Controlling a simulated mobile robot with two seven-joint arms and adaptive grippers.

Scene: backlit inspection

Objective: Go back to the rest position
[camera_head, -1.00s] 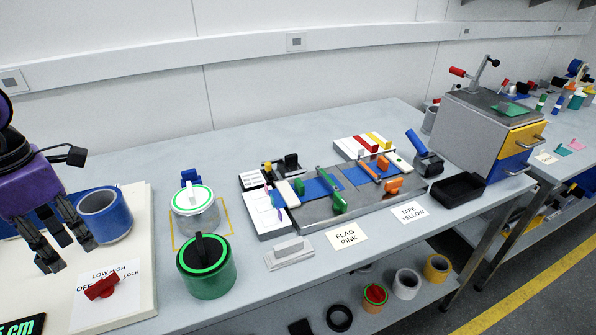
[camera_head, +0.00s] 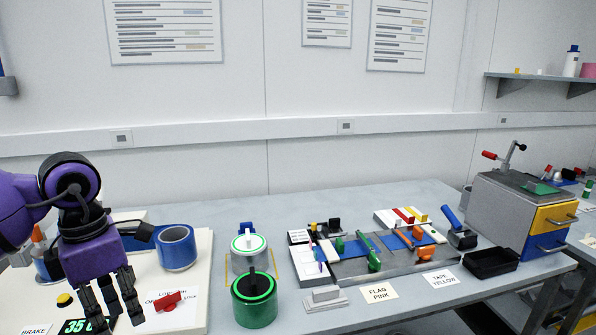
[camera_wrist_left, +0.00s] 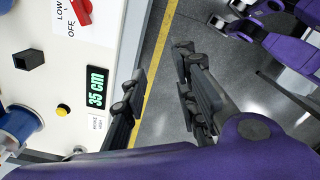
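My left gripper (camera_head: 114,316) hangs at the lower left in the head view, fingers down, over the front of the white panel. In the left wrist view its two dark fingers (camera_wrist_left: 158,62) stand apart with only floor seen between them, so it is open and empty. My right gripper (camera_wrist_left: 227,18) shows at the upper right of the left wrist view, partly cut off. Its dark fingers appear apart with nothing between them. It is not in the head view.
The white panel (camera_head: 196,308) holds a red knob (camera_head: 168,302), a blue roll (camera_head: 178,247) and a 35 cm display (camera_wrist_left: 96,87). A green canister (camera_head: 254,300) and a clear one stand right of it. A fixture with coloured parts and a drawer box (camera_head: 490,213) stand further right. Floor lies beyond the panel's edge.

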